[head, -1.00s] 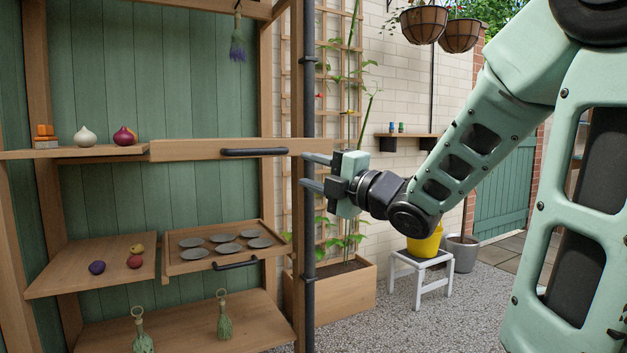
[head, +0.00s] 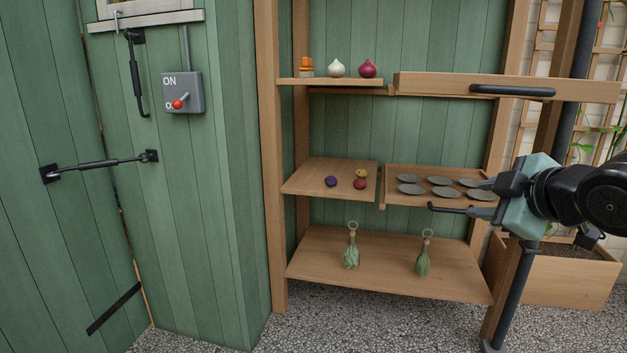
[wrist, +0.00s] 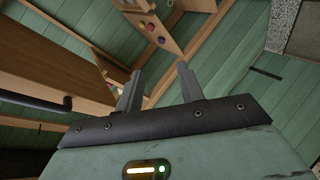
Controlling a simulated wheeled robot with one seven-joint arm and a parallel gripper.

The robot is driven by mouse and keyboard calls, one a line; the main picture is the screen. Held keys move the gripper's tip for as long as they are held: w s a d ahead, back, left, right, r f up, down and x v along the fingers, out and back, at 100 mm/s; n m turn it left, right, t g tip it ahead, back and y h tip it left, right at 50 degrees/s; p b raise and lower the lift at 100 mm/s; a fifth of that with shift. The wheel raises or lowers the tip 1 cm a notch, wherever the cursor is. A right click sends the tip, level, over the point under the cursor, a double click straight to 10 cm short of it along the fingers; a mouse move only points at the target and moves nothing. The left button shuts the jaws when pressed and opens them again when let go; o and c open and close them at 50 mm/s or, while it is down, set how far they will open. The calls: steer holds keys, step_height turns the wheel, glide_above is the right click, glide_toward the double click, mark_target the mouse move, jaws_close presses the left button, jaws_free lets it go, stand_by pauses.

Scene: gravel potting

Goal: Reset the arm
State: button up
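My gripper (head: 484,198) is at the right of the head view, with my arm coming in from the right edge. Its two fingers point left, in front of the right end of the middle-shelf drawer (head: 398,199) in that picture; whether they touch it I cannot tell. In the wrist view the two fingers (wrist: 157,92) stand apart with nothing between them.
A wooden rack holds an upper drawer (head: 500,86) with a dark handle and a lower shelf (head: 385,265) with green bundles. Grey discs (head: 440,180) lie in the middle drawer. A dark post (head: 512,295) stands near my arm. A switch box (head: 183,93) is at left.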

steer(key=s+a+f+m+g, duration=0.3)
steer(key=s+a+f+g, duration=0.4)
steer(key=s+a+f, duration=0.4)
steer(key=s+a+f+m+g, duration=0.1)
steer(key=s+a+g, duration=0.2)
steer(key=s, duration=0.3)
steer(key=s+a+f+m+g, duration=0.1)
steer(key=s+a+g, duration=0.2)
steer(key=s, duration=0.4)
step_height(320, 180, up, 30)
steer(key=h+p, duration=0.1)
steer(key=p, duration=3)
steer(key=shift+s+d+r, duration=0.15)
steer(key=shift+r, duration=0.1)
steer(key=shift+d, duration=0.1)
